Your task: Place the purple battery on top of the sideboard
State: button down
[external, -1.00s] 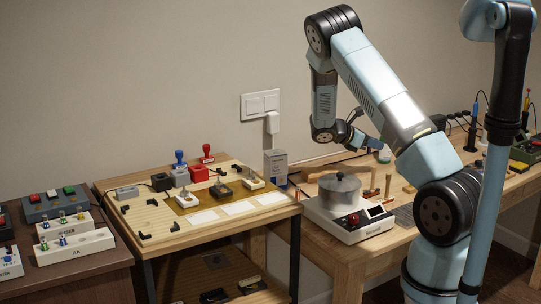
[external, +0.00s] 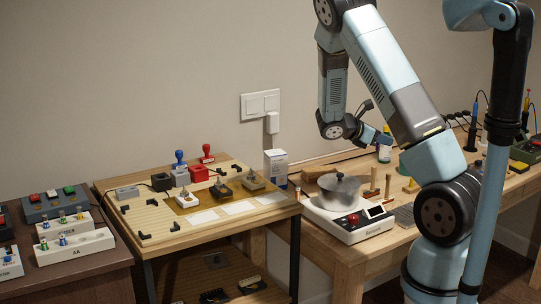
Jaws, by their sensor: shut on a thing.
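My gripper (external: 384,138) is at the end of the bent arm, above the back of the long workbench and in front of the wall. It is small in this view and turned towards the right. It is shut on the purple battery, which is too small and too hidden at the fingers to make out. The sideboard (external: 98,262) is the dark brown cabinet at the lower left, far from my gripper. Its top holds trays and a box with red and green buttons. Bare top shows along its front right edge.
A wooden table (external: 150,233) with stamps, small blocks and white cards stands between the sideboard and workbench. On the workbench (external: 337,257) are a scale (external: 349,222) with a metal pot (external: 340,192), and tools. A white carton (external: 275,168) stands at the back.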

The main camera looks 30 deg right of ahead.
jog(key=w+a+n+t+y, duration=0.2)
jog(key=w+a+n+t, duration=0.75)
jog(key=a, duration=0.35)
jog(key=w+a+r+n+t+y, duration=0.1)
jog(key=w+a+n+t+y, duration=0.2)
jog(key=a, duration=0.5)
jog(key=w+a+n+t+y, duration=0.1)
jog(key=a+n+t+y, duration=0.25)
jog(key=a, duration=0.55)
jog(key=s+d+m+g+h, duration=0.45)
jog(key=s+d, duration=0.25)
jog(key=d, duration=0.5)
jog(key=s+d+m+g+h, duration=0.35)
jog(key=s+d+m, duration=0.2)
jog(key=d, duration=0.55)
jog(key=w+d+f, duration=0.1)
jog(key=w+f, duration=0.2)
jog(key=w+d+f, duration=0.2)
jog(key=w+f, duration=0.1)
jog(key=w, duration=0.1)
jog(key=w+d+f, duration=0.1)
jog(key=w+f, duration=0.3)
jog(key=shift+w+d, duration=0.25)
jog(key=shift+d, duration=0.15)
jog(key=shift+w+d+f, duration=0.1)
jog(key=shift+w+f, duration=0.1)
jog(key=shift+f, duration=0.05)
notch_tip(320, 180, down, 3)
jog(key=shift+w+f, duration=0.1)
jog(key=shift+f, duration=0.1)
